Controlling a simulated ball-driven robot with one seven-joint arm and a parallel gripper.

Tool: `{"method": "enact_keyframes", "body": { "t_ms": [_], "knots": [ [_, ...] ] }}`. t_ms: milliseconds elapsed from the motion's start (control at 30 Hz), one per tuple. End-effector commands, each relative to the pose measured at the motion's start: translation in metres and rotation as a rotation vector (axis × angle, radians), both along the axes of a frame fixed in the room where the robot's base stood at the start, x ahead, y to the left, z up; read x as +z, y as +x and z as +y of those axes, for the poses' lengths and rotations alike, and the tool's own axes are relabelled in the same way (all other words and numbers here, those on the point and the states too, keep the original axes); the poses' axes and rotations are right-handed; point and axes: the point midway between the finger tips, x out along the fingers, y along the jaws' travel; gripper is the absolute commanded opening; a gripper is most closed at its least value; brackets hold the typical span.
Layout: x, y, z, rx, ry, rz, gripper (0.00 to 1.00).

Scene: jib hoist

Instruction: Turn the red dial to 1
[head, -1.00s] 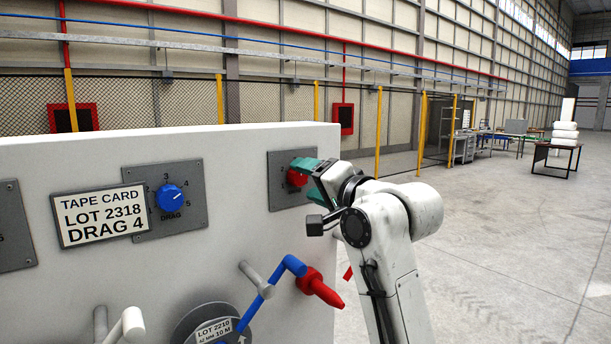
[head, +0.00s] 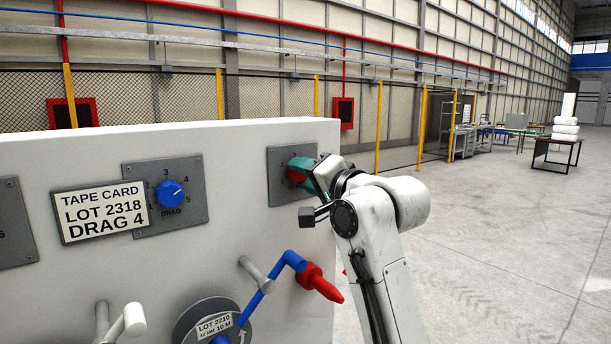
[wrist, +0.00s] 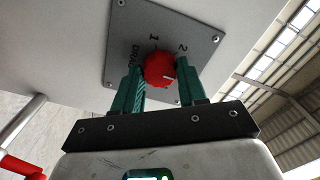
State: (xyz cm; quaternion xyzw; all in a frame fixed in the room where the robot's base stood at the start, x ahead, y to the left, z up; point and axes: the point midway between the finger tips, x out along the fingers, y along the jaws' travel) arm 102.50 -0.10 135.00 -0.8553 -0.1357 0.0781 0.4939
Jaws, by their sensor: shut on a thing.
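The red dial (head: 296,175) sits on a grey plate (head: 281,191) at the right end of the white panel. My gripper (head: 303,168) reaches it from the right, its green fingers partly covering it in the head view. In the wrist view my gripper (wrist: 162,84) has one finger on each side of the red dial (wrist: 158,66), shut on it. The figures 1 and 2 and part of the word DRAG show on the plate (wrist: 204,66) there. A short white mark on the dial lies on its lower right side, away from the 1.
A blue dial (head: 170,194) and a tape card (head: 101,212) reading LOT 2318, DRAG 4 are on the panel (head: 230,170) to the left. Below are a blue crank with a red handle (head: 320,283) and a grey peg (head: 254,274). Open floor lies right.

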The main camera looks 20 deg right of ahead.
Motion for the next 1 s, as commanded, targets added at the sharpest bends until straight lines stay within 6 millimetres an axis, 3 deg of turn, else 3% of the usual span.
{"method": "enact_keyframes", "body": {
  "t_ms": [100, 467, 1000],
  "knots": [
    [-0.0007, 0.0001, -0.0003, 0.000, 0.000, 0.001, 0.11],
    [-0.0009, 0.0002, -0.0004, 0.000, -0.065, -0.019, 0.11],
    [-0.0016, 0.0004, -0.0009, -0.001, -0.493, -0.157, 0.11]
  ]
}}
